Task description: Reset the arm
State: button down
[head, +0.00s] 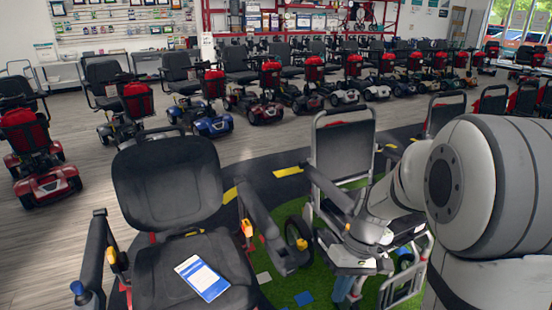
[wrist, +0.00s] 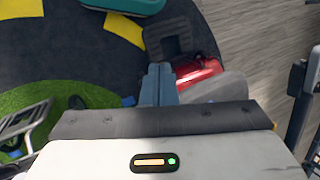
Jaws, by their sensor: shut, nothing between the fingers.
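My arm (head: 470,190) comes in from the right side of the head view, with its wrist low over the green floor patch. My gripper (wrist: 158,70) shows in the wrist view as two blue-grey fingers pressed together, with nothing between them. In the head view the gripper (head: 345,289) is partly hidden under the wrist and points downward. Below the fingers in the wrist view lie a red glossy part (wrist: 200,74) and a dark frame-like part (wrist: 170,35); I cannot tell whether the fingers touch them.
A black scooter seat (head: 170,180) with a blue-and-white leaflet (head: 202,278) stands at the left front. A folding chair frame (head: 343,150) stands close behind my wrist. Rows of scooters (head: 212,122) fill the back.

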jog(key=s+r+m+t+h+p, duration=0.1)
jog(key=s+r+t+p, duration=0.2)
jog(key=r, duration=0.6)
jog(key=s+r+m+t+h+p, duration=0.2)
jog(key=s+r+p, duration=0.3)
jog(key=r, duration=0.5)
jog(key=shift+s+d+t+p, duration=0.25)
jog(key=shift+d+t+p, duration=0.15)
jog(key=shift+p, duration=0.35)
